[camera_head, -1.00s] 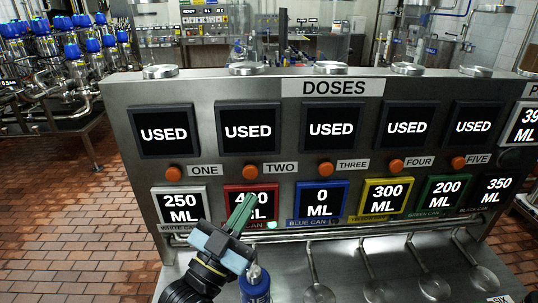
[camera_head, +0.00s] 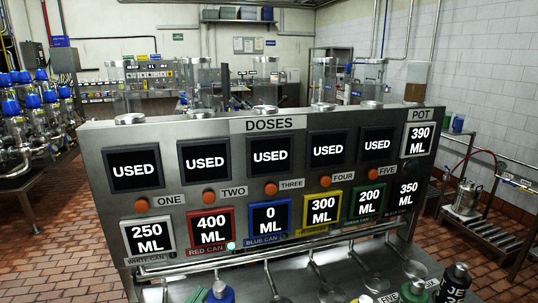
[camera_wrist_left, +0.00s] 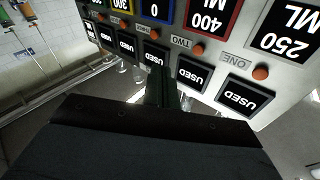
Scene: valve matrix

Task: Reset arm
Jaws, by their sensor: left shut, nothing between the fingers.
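My left gripper (camera_head: 197,295) shows only as a green fingertip at the bottom edge of the head view, left of a blue-topped can (camera_head: 222,293). In the left wrist view its dark fingers (camera_wrist_left: 161,88) are together with nothing between them, in front of the dose panel (camera_wrist_left: 222,62), which appears upside down. The steel dose panel (camera_head: 100,160) has several screens reading USED, with orange buttons below. Its lower displays read 250, 400, 0, 300, 200 and 350 ML. The POT display (camera_head: 418,139) reads 390 ML. My right gripper is not visible.
A steel rail (camera_head: 290,246) runs along the panel's lower front. A green can (camera_head: 413,291) and a black can (camera_head: 454,282) stand at the lower right. Glass cylinders (camera_head: 324,80) stand along the panel's top. A steel pot (camera_head: 466,197) stands at the right.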

